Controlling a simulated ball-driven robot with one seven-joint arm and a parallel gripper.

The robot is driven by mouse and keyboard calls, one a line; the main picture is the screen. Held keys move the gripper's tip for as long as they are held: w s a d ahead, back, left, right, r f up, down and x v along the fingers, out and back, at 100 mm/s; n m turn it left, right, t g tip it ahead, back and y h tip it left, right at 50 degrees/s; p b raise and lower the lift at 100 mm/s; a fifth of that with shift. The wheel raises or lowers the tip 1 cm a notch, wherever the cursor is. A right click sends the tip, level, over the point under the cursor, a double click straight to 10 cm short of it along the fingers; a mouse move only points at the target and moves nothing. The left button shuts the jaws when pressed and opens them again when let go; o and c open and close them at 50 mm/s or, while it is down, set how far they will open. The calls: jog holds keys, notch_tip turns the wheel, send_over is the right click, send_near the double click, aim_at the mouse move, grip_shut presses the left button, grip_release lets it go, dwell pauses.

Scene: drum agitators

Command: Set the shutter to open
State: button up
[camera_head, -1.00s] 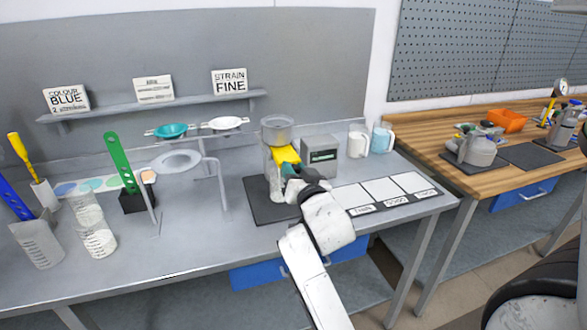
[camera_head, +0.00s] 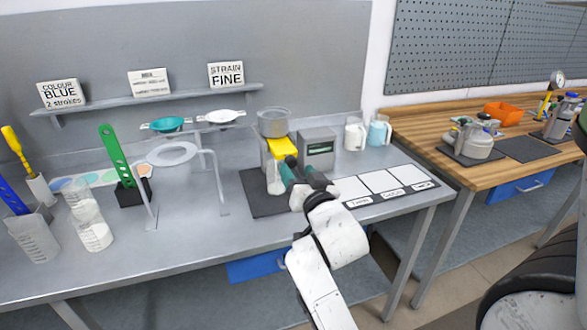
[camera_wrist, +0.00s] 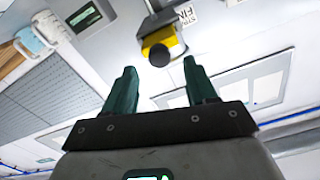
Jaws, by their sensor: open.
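The dispenser has a grey round hopper (camera_head: 273,123) on top and a yellow part (camera_head: 281,147) below it, at the back of the grey bench. I cannot tell which piece is the shutter. The wrist view shows a yellow part (camera_wrist: 160,42) with a dark round end, beyond and roughly between my fingertips. My gripper (camera_head: 286,168) is in front of and just below the yellow part. In the wrist view my gripper (camera_wrist: 159,64) has its two green fingers apart with nothing between them. My gripper hides part of the dispenser's lower front.
A grey box with a display (camera_head: 317,149) stands right of the dispenser. White and blue jugs (camera_head: 379,134) stand farther right. A ring stand (camera_head: 204,157) is to the left. A dark mat (camera_head: 258,199) lies below; labelled pads (camera_head: 383,181) lie to the right.

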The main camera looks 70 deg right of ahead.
jog(key=b+v, duration=0.1)
jog(key=v, duration=0.4)
jog(key=shift+s+a, duration=0.25)
jog(key=shift+f, duration=0.1)
jog(key=w+a+f+n+g+y, duration=0.1)
jog(key=a+f+n+g+y, duration=0.2)
jog(key=a+f, duration=0.45)
jog(key=w+a+f+n+g+y, duration=0.15)
jog(key=a+f+y, duration=0.3)
jog(key=f, duration=0.55)
jog(key=s+a+f+n+g+y, duration=0.6)
jog(key=s+a+f+n, duration=0.2)
jog(key=s+a+f, duration=0.2)
notch_tip(320, 180, down, 3)
jog(key=shift+s+a+r, duration=0.1)
jog(key=shift+s+a, duration=0.15)
jog(key=shift+a, duration=0.7)
